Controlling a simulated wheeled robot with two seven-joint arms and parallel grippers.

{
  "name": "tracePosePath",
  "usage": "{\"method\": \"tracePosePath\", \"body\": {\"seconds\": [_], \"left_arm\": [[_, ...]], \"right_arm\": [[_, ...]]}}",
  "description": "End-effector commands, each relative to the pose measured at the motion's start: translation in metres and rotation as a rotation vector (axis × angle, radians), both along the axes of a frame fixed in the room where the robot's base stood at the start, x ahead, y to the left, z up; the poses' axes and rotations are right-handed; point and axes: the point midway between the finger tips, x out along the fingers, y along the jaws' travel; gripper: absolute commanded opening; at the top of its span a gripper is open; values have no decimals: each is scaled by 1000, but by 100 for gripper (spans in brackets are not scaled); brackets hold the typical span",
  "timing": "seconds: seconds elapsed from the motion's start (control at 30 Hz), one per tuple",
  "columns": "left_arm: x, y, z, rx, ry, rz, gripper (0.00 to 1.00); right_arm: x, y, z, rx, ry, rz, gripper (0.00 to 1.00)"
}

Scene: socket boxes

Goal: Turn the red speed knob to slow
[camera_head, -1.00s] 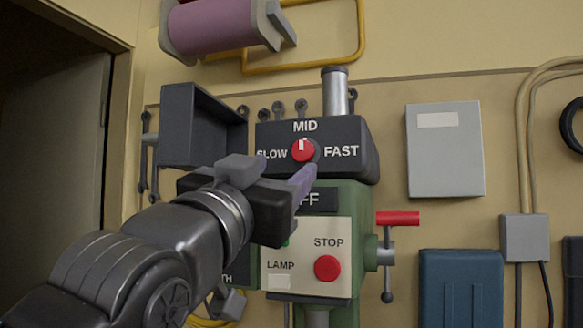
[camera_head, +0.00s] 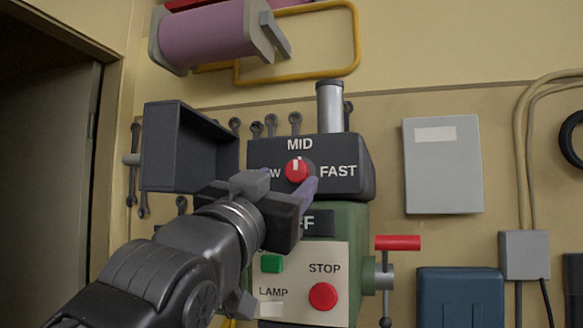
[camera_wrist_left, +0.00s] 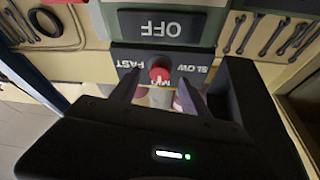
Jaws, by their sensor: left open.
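The red speed knob (camera_head: 297,171) sits on the dark panel (camera_head: 350,152) marked SLOW, MID and FAST. Its white pointer mark points up at MID. My left gripper (camera_head: 292,190) is open in front of the panel and covers part of the word SLOW. In the left wrist view, which shows the panel upside down, the knob (camera_wrist_left: 160,74) lies between the two open fingers (camera_wrist_left: 157,95), beyond their tips or nearly level with them. I cannot tell whether a finger touches it. My right gripper is not in view.
Below the panel, the green machine has a green button (camera_head: 271,264) and a red STOP button (camera_head: 323,297). A red-handled lever (camera_head: 397,243) sticks out at its right. An open dark box (camera_head: 190,150) is close to the left of the panel. A grey wall box (camera_head: 443,165) is further right.

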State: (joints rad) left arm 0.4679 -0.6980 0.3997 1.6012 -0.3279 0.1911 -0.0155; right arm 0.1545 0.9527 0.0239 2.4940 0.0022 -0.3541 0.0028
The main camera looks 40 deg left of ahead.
Motion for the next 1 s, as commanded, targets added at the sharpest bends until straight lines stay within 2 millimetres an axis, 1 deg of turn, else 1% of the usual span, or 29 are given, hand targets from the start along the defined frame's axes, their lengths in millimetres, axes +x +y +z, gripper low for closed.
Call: {"method": "tracePosePath", "body": {"seconds": [0.03, 0.2, 0.33, 0.57, 1.0], "left_arm": [[9, 3, 6, -1, 3, 1, 54], [26, 7, 13, 0, 1, 1, 54], [32, 8, 14, 0, 0, 0, 54], [32, 8, 13, 1, -1, -1, 54], [32, 8, 13, 0, 0, 0, 18]], "right_arm": [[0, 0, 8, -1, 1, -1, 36], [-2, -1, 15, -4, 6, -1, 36], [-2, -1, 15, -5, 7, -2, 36], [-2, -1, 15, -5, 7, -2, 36], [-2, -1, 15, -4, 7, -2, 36]]}}
